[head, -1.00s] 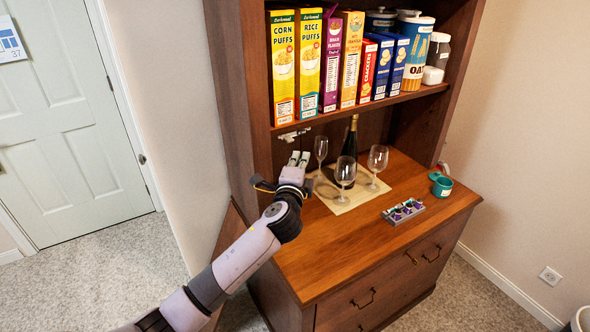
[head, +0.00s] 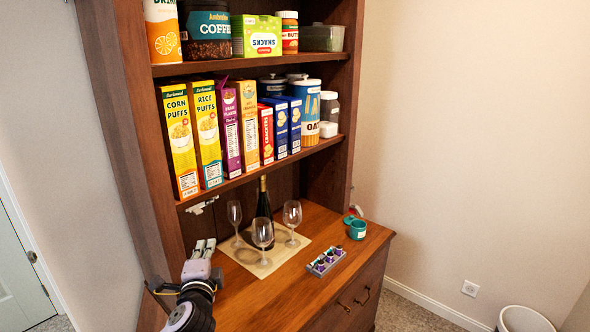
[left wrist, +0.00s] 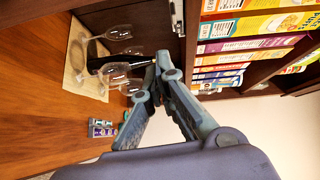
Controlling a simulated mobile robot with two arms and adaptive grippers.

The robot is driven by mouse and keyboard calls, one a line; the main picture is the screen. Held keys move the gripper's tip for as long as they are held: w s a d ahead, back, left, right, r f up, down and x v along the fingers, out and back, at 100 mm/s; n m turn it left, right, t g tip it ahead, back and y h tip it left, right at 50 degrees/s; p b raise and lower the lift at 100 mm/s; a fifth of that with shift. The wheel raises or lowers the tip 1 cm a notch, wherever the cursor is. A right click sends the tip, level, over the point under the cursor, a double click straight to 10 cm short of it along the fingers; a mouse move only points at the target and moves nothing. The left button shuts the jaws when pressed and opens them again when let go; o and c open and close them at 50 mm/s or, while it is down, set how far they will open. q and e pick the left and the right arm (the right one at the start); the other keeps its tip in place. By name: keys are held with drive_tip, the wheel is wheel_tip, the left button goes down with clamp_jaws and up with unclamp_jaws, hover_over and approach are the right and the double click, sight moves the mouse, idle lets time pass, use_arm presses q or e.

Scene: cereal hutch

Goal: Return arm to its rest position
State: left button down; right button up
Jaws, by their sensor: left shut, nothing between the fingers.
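My left arm comes in at the lower left of the head view. Its gripper (head: 204,249) is shut and empty, over the left end of the wooden counter (head: 262,306), just left of the placemat. In the left wrist view the fingers of the left gripper (left wrist: 163,62) meet at their tips with nothing between them. My right gripper is not in view.
Wine glasses (head: 292,217) and a dark bottle (head: 263,203) stand on a placemat (head: 262,269) close to the left gripper. A shelf (head: 270,167) with cereal boxes (head: 207,135) hangs above. A pod tray (head: 326,262) and a teal mug (head: 357,229) sit to the right.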

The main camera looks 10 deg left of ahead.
use_arm(q)
drive_tip(key=s+d+f+n+g+h, duration=0.25)
drive_tip(key=s+f+n+g, duration=0.45)
drive_tip(key=s+f, duration=1)
drive_tip(key=s+d+f+n+g+h, duration=0.1)
drive_tip(key=s+d+f+n+g, duration=0.15)
drive_tip(key=s, duration=0.85)
drive_tip(key=s+d+f+n+g+h, duration=0.1)
drive_tip(key=s+d+n+g, duration=0.2)
drive_tip(key=s, duration=0.7)
wheel_tip(320, 180, down, 28)
drive_tip(key=s+g, duration=0.2)
drive_tip(key=s, duration=0.1)
drive_tip(key=s+a+f, duration=0.1)
drive_tip(key=s+f, duration=0.7)
drive_tip(key=s+a+f+g+b, duration=0.1)
drive_tip(key=s+a+f, duration=0.1)
drive_tip(key=s+f, duration=0.6)
drive_tip(key=shift+a+f+m, duration=0.15)
drive_tip(key=shift+a+m, duration=0.15)
drive_tip(key=shift+m, duration=0.05)
